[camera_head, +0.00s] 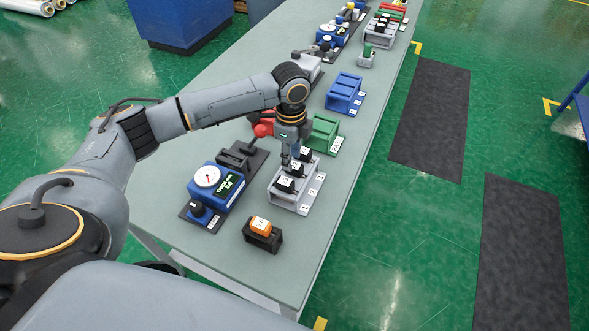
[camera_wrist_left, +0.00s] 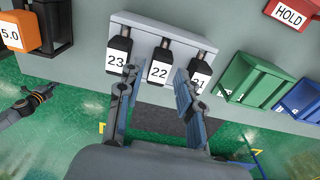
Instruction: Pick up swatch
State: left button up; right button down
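Several black pieces with white number labels stand in a light grey rack (camera_head: 301,207). In the left wrist view, the rack (camera_wrist_left: 185,36) holds the pieces labelled 23 (camera_wrist_left: 118,55), 22 (camera_wrist_left: 159,68) and 21 (camera_wrist_left: 199,76). I cannot tell for certain which piece is the swatch. My left gripper (camera_head: 291,157) is over the rack, pointing down. In the left wrist view its fingers (camera_wrist_left: 157,86) are apart, one on each side of the 22 piece; contact is not clear. The right finger partly hides piece 21.
An orange block marked 5.0 (camera_head: 260,225) sits in a black holder nearer me. A blue gauge device (camera_head: 216,184) stands left of the rack. A green bin (camera_head: 322,133) and a blue bin (camera_head: 344,93) stand beyond. The table's right edge is close to the rack.

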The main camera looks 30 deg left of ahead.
aim_at(298, 168)
pick_arm(q)
notch_tip(298, 168, down, 4)
jog(key=shift+d+f+p, duration=0.1)
jog(key=shift+d+p, duration=0.05)
jog(key=shift+p, duration=0.4)
grip_shut()
jog(key=shift+w, duration=0.1)
